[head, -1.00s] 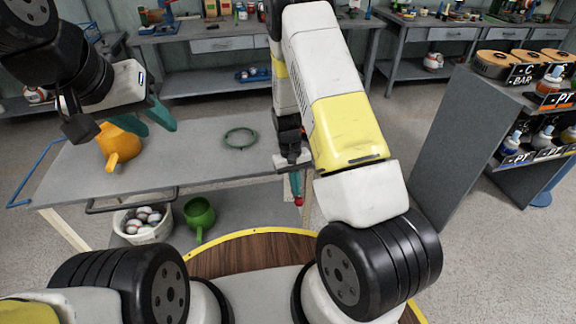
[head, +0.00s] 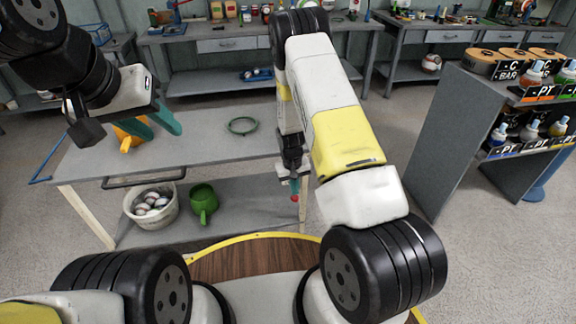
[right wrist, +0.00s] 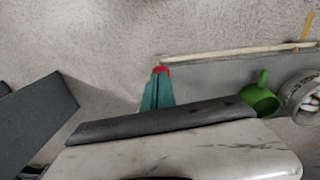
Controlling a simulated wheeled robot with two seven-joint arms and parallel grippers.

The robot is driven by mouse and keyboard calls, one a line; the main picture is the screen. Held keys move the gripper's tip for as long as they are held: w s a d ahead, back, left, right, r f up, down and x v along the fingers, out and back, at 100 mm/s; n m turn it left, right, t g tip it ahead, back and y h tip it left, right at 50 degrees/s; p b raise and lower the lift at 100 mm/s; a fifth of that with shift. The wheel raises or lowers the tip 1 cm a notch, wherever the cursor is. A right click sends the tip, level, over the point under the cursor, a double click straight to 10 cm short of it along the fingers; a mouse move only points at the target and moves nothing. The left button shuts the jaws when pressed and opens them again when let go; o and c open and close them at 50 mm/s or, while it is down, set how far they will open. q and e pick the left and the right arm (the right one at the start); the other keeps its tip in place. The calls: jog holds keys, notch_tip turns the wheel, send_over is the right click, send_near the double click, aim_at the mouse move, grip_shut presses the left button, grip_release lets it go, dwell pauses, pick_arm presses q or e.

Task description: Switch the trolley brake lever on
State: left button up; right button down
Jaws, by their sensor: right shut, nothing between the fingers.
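The trolley has a grey top (head: 200,152) and stands in front of me, with a pale leg (head: 304,212) at its right front corner. A small red tip (head: 295,198) shows by that leg, at my right gripper (head: 295,187). In the right wrist view the red tip (right wrist: 162,70) is at the ends of the teal fingers (right wrist: 158,88), which are together; I cannot tell whether they touch it. The rest of the lever is hidden.
A green ring (head: 242,125) lies on the trolley top. A grey rack with bottles (head: 460,130) stands at the right. Floor between rack and trolley is clear.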

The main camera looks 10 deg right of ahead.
jog(key=shift+s+f, duration=0.15)
jog(key=shift+f, duration=0.95)
jog(key=shift+f, duration=0.15)
jog(key=shift+r, duration=0.4)
jog(key=r, duration=0.3)
jog(key=shift+w+a+r, duration=0.1)
jog(key=shift+w+a, duration=0.05)
jog(key=shift+w, duration=0.25)
jog(key=s+r, duration=0.6)
jog(key=r, duration=0.2)
jog(key=shift+a+r, duration=0.15)
jog(key=shift+a, duration=0.2)
jog(key=shift+s, duration=0.1)
